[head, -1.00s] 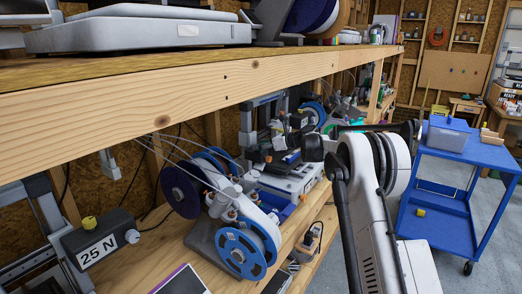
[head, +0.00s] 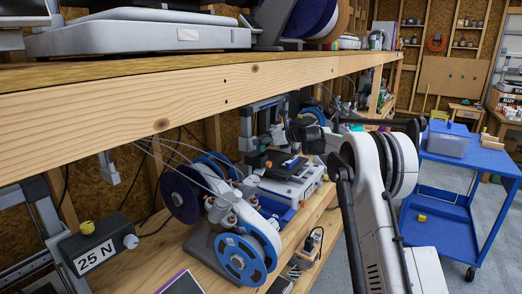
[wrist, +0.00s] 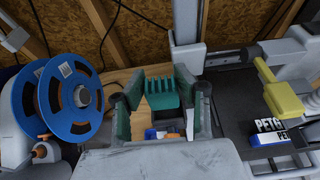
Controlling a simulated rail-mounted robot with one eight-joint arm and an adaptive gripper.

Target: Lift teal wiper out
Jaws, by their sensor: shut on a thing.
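The teal wiper (wrist: 163,92), a small block with comb-like teeth on its upper edge, shows between my fingers in the wrist view. My gripper (wrist: 160,105) is shut on it, with one dark finger on each side. The wiper's lower part is partly hidden by the gripper body. In the head view my gripper (head: 292,132) is over the rear of the printer (head: 292,180) on the bench; the wiper cannot be made out there.
Blue filament spools (wrist: 72,98) stand left of my gripper. A yellow part (wrist: 280,92) and a PETG label (wrist: 270,127) are at right. The upper shelf edge (head: 200,85) runs above the bench. A blue cart (head: 440,190) stands at right.

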